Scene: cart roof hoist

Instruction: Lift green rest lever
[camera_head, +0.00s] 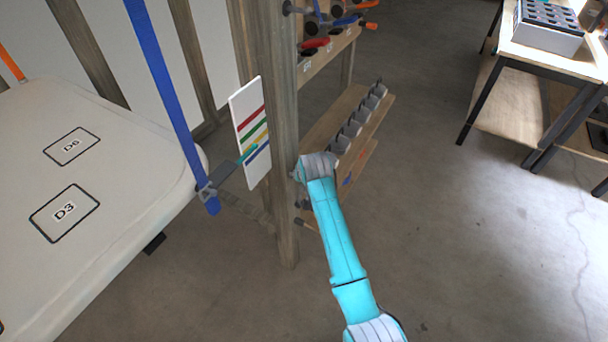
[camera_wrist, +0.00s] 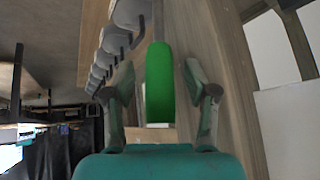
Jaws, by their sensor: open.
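The green lever (camera_wrist: 158,75) shows in the wrist view as a long, bright green, round-ended bar. It stands in the gap between the two fingers of my gripper (camera_wrist: 160,92), in line with it. The fingers are open, with a gap visible on each side of the bar. I cannot tell how deep the bar reaches between them. The lower end of the bar is near a small pale block in front of my gripper's body. In the head view I cannot make out the green lever; the wooden post (camera_head: 268,130) and my arm cover that area.
A white card with coloured stripes (camera_head: 251,125) is at the post. A blue strap (camera_head: 162,75) hangs left of it, beside a pale surface (camera_head: 110,180) marked D6 and D3. A wooden shelf with grey cups (camera_head: 352,130) lies behind. Floor at right is clear; a workbench (camera_head: 550,55) stands beyond.

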